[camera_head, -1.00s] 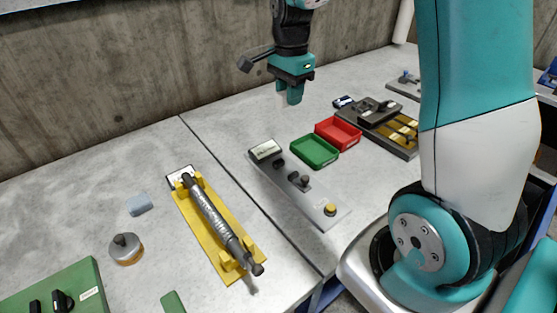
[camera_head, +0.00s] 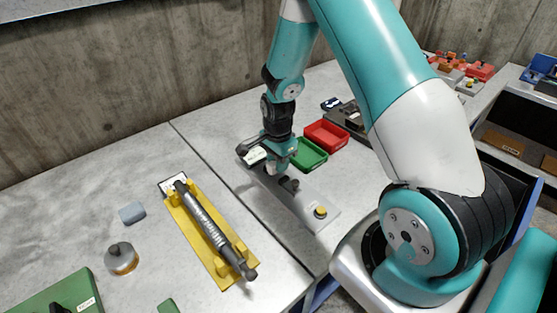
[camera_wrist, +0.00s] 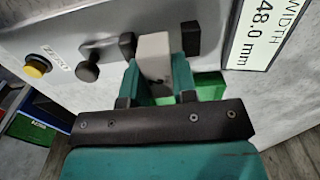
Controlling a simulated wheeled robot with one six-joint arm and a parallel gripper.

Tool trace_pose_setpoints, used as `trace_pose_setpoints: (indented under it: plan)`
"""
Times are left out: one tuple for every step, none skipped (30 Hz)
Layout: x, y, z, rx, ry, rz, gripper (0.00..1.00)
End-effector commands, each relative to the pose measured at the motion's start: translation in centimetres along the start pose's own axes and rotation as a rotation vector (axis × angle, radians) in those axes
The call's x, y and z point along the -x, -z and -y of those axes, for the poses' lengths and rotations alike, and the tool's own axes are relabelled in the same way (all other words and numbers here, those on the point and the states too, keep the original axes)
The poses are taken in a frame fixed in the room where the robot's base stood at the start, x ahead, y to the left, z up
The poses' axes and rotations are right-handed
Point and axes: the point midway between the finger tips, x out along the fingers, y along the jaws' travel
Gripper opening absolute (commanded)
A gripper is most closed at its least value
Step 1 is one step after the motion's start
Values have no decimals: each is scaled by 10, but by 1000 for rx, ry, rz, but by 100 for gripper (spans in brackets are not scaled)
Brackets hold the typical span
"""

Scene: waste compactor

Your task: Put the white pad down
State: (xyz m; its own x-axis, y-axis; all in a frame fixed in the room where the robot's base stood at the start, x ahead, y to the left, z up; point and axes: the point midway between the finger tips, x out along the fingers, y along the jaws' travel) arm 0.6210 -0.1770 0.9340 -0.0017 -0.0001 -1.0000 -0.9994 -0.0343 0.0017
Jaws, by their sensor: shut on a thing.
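My gripper (camera_wrist: 158,80) is shut on the white pad (camera_wrist: 154,46), which juts out past the teal fingertips in the wrist view. The gripper (camera_head: 280,162) is low over the grey gauge plate (camera_head: 308,208). In the wrist view the pad appears between two black blocks, one on the left (camera_wrist: 128,45) and one on the right (camera_wrist: 190,38). I cannot tell whether the pad touches the blocks or the plate. The plate also bears a display reading WIDTH 48.0 mm (camera_wrist: 257,38), a black knob (camera_wrist: 88,67) and a yellow button (camera_wrist: 37,66).
A green tray (camera_head: 312,155) and a red tray (camera_head: 328,134) stand close behind and right of my gripper. A yellow cradle with a dark cylinder (camera_head: 207,218) lies to the left. A blue-grey block (camera_head: 132,212) and a round knobbed weight (camera_head: 121,259) sit farther left.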

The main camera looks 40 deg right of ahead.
Motion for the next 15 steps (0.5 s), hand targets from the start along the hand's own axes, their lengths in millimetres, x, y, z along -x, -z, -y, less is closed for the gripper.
trace_pose_setpoints:
  plan:
    - [-1, 0, 0, 0, 2, 0, 2]
    - [-2, 0, 1, 0, 2, -1, 2]
    - [-2, 0, 1, 0, 3, -1, 2]
    - [-1, 0, 1, 0, 3, -1, 2]
    - [-1, 0, 1, 0, 3, -1, 2]
    - [-1, 0, 1, 0, 3, -1, 2]
    - [-1, 0, 1, 0, 2, -1, 2]
    - [-2, 0, 1, 0, 2, -1, 2]
    - [-3, 0, 0, 0, 2, 0, 2]
    - [-4, 0, 0, 0, 2, 0, 2]
    - [-6, 0, 0, 0, 2, 0, 2]
    - [-7, 0, 0, 0, 2, 0, 2]
    - [-8, 0, 0, 0, 2, 0, 2]
    - [-9, 0, 0, 0, 2, 0, 2]
    - [-10, 0, 0, 0, 2, 0, 2]
